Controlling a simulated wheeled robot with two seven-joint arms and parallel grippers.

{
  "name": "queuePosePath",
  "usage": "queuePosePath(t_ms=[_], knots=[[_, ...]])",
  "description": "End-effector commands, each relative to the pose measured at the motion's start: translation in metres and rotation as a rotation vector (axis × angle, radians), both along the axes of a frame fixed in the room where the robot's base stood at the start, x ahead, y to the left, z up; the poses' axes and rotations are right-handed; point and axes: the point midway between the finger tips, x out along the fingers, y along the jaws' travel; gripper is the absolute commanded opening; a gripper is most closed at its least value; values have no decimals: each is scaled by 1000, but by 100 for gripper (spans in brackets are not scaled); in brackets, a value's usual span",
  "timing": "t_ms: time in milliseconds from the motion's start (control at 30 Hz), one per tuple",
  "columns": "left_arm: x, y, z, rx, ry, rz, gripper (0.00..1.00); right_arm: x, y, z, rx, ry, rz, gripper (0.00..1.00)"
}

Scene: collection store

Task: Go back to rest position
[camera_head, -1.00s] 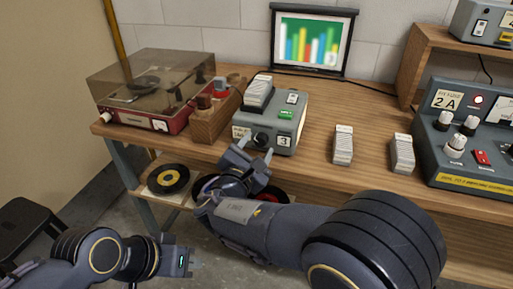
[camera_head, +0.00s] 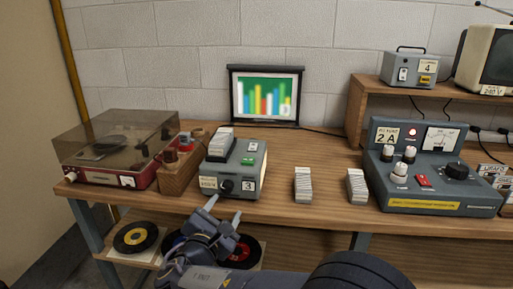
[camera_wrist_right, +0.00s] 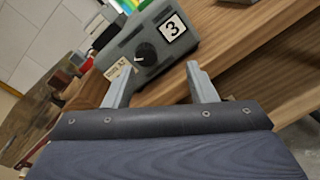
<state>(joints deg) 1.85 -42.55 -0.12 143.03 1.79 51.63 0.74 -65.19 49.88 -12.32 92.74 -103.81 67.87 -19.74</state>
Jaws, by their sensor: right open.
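My right gripper (camera_head: 222,215) is open and empty in front of the table's front edge, below the grey box marked 3 (camera_head: 233,170). In the right wrist view its two fingers (camera_wrist_right: 158,88) stand apart with nothing between them. That grey box (camera_wrist_right: 150,45), with its dark knob, shows just beyond the fingertips, and I see no contact. My right arm comes in from the bottom of the head view. My left gripper is out of the head view.
The wooden table (camera_head: 270,208) holds a record player (camera_head: 105,155), two white card stacks (camera_head: 303,184) (camera_head: 356,185), a grey control unit (camera_head: 435,185) and a small screen (camera_head: 265,97). Records (camera_head: 136,237) lie on the lower shelf. A raised shelf (camera_head: 440,103) stands at right.

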Motion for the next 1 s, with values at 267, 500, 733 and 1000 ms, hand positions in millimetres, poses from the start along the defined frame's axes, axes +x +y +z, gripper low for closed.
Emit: queuePosePath(t_ms=[267,500,733,1000], knots=[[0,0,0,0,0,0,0,1,-188,-20,458,305,-414,51],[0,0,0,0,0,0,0,-96,-330,-59,1108,537,-876,51],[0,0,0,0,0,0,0,-201,-363,-79,1750,589,-1212,51],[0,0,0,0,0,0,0,-257,-349,-83,2243,526,-1377,51]])
